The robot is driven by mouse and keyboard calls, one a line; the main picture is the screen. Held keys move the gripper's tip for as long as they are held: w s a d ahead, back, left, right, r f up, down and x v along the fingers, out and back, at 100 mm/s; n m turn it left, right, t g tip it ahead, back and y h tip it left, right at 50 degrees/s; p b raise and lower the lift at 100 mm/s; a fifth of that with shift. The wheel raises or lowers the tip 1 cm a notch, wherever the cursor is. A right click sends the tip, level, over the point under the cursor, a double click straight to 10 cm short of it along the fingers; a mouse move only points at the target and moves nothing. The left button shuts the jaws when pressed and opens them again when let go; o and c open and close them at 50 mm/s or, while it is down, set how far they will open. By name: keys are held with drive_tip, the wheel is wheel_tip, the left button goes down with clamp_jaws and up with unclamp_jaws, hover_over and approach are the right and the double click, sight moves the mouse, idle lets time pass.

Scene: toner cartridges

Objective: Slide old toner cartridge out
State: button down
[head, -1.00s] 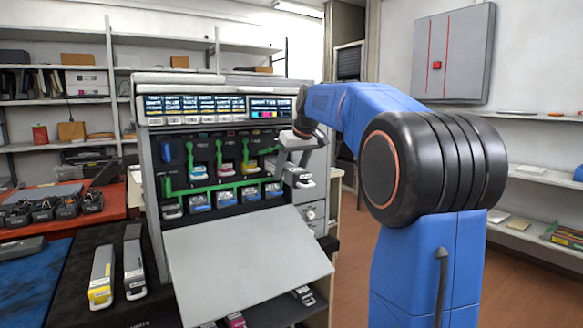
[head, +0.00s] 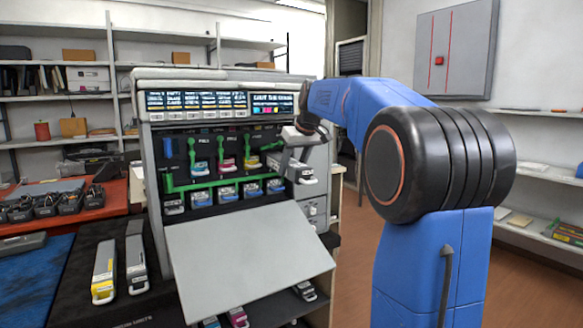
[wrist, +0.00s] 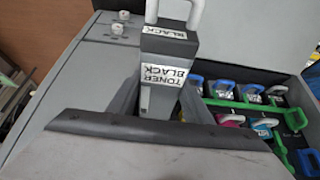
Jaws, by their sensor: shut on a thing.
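The toner cartridge is a grey block labelled "TONER BLACK" (wrist: 165,75) with a white loop handle, seen in the upper middle of the wrist view. My gripper (wrist: 158,100) is shut on it, one finger along each side. In the head view my gripper (head: 292,164) is at the right side of the printer's open front, and the cartridge's white handle end (head: 307,177) sticks out there. The cartridge's far end is hidden, so I cannot tell how much of it is still inside. The printer (head: 150,190) has green levers and rows of other cartridges.
The printer's pale front flap (head: 245,260) hangs open and sloping. A yellow-marked cartridge (head: 104,270) and a grey one (head: 135,262) lie on the black surface at left. Several cartridges show below the flap. A blue mat (head: 35,270) lies at far left.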

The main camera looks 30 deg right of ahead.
drive_tip(key=s, duration=1.2)
drive_tip(key=shift+s+d+r, duration=0.15)
drive_tip(key=shift+s+d, duration=0.05)
idle(1.4)
drive_tip(key=shift+s+d+r, duration=0.1)
drive_tip(key=shift+s+r, duration=0.25)
drive_tip(key=shift+s, duration=0.5)
drive_tip(key=shift+s+a+r, duration=0.1)
drive_tip(key=shift+s+r, duration=0.2)
drive_tip(key=shift+s, duration=0.5)
drive_tip(key=shift+s+d+r, duration=0.1)
drive_tip(key=shift+s+r, duration=0.25)
drive_tip(key=shift+s, duration=0.5)
